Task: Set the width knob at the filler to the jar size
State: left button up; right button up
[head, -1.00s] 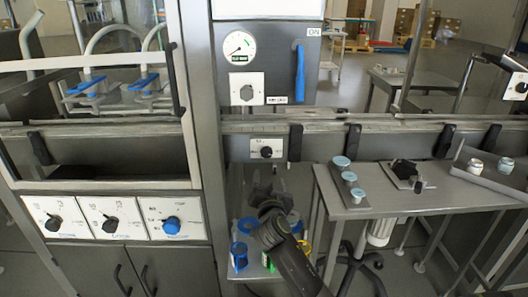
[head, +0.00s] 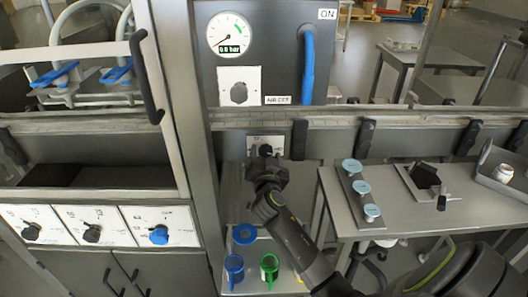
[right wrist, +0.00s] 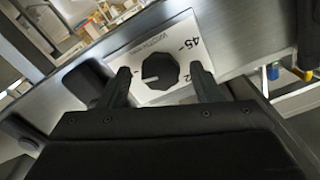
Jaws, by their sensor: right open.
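The width knob (right wrist: 160,71) is black and faceted, on a white plate (right wrist: 190,38) marked WIDTH mm with a 45 legible. A pale pointer mark shows on its left part in the right wrist view. In the head view the knob (head: 265,150) sits on a small plate below the rail, partly hidden by my right gripper (head: 266,168). My right gripper is open, with one finger on each side of the knob; I cannot tell whether they touch it. A white jar (head: 503,173) stands in a tray at the right. My left gripper is not in view.
A gauge (head: 230,33), a blue handle (head: 308,65) and a larger knob (head: 239,93) are above the rail. A panel with three dials (head: 93,232) is at left. Blue and green cups (head: 269,268) stand low beside my arm. A bench (head: 400,215) at right carries pale discs.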

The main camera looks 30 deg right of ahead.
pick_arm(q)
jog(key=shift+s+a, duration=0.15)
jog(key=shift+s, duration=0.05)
pick_arm(e)
jog(key=shift+c, duration=1)
jog(key=c, duration=0.8)
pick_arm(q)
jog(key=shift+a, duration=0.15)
pick_arm(e)
jog(key=shift+n, duration=0.3)
